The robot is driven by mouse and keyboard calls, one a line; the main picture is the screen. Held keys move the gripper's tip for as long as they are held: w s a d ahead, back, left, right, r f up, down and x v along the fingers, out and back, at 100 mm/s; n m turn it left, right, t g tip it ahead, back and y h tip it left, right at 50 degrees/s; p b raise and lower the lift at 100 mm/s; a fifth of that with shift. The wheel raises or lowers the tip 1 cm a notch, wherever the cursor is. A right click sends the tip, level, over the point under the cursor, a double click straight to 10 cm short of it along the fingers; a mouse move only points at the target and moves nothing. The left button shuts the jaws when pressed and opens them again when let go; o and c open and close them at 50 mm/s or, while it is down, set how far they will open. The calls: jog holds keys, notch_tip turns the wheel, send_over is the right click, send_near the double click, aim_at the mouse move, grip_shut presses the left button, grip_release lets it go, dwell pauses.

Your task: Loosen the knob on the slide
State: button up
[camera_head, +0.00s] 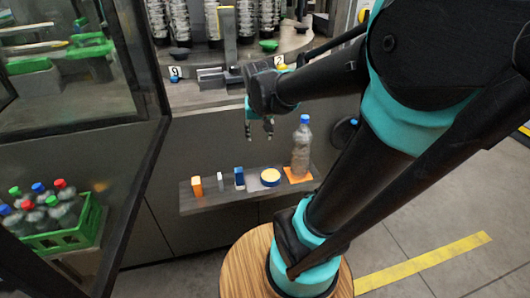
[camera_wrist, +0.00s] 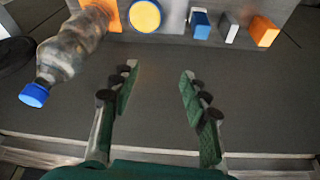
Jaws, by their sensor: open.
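My gripper (camera_head: 259,131) hangs open and empty in front of the machine's grey front panel, above the small shelf. In the wrist view its two green-padded fingers (camera_wrist: 159,80) are spread, with only dark surface between them. A grey metal block (camera_head: 211,78), possibly part of the slide, sits on the machine ledge to the left of my wrist. I cannot make out the knob for certain; my wrist and forearm cover part of the ledge.
The shelf (camera_head: 225,201) holds an upright bottle (camera_head: 301,150), a yellow disc (camera_head: 270,177) and several small blocks. A green crate of bottles (camera_head: 75,232) stands at left behind a dark-framed panel. Reel stacks (camera_head: 179,20) stand behind the ledge.

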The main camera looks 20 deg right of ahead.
jog(key=s+f, duration=0.4)
jog(key=shift+s+d+n, duration=0.25)
jog(key=shift+s+n, duration=0.05)
jog(key=shift+n, duration=0.1)
